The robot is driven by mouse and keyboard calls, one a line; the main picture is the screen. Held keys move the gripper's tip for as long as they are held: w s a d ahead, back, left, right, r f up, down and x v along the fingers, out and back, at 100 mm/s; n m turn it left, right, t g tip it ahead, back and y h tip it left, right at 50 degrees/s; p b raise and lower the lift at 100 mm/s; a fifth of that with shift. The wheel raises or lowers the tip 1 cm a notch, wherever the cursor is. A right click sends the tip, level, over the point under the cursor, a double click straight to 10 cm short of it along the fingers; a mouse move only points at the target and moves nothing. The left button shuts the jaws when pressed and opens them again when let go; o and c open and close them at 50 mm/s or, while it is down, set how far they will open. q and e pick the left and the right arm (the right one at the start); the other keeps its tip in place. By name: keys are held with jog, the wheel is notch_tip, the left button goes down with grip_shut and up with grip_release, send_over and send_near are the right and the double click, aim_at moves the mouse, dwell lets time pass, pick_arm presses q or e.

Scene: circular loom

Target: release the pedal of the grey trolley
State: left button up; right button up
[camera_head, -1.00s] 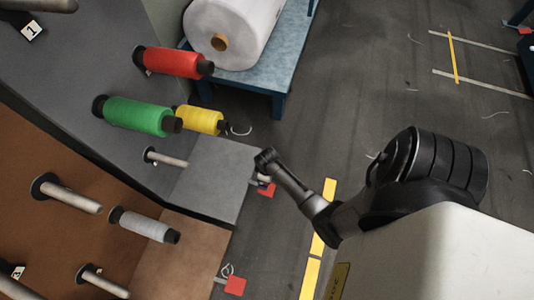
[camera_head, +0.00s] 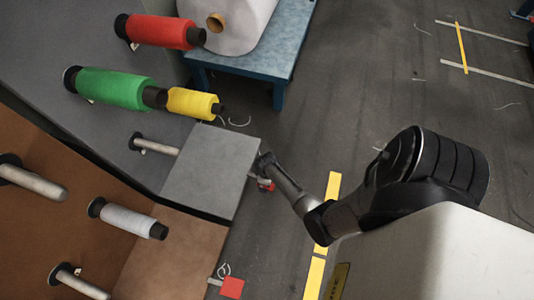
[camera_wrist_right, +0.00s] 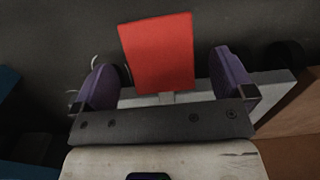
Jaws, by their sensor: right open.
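The grey trolley (camera_head: 209,170) stands at the left of the head view, with a flat grey block at its near corner. Its red pedal (camera_head: 266,184) sticks out low beside that block and is partly hidden by my right gripper (camera_head: 264,162). In the right wrist view the red pedal (camera_wrist_right: 158,54) is a flat red plate on a pale stem. My right gripper (camera_wrist_right: 165,75) is open, with a purple finger on each side of the pedal in that view. I cannot tell whether it touches the pedal. My left gripper is not in view.
Red (camera_head: 161,31), green (camera_head: 112,87) and yellow (camera_head: 191,103) spools sit on the grey trolley's pegs. A brown trolley (camera_head: 170,258) with its own red pedal (camera_head: 232,288) stands close by. A blue table (camera_head: 262,64) holds a big white roll.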

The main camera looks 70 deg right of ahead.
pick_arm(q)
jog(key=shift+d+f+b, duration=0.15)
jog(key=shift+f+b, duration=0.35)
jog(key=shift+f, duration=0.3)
pick_arm(e)
jog(key=shift+f, duration=1)
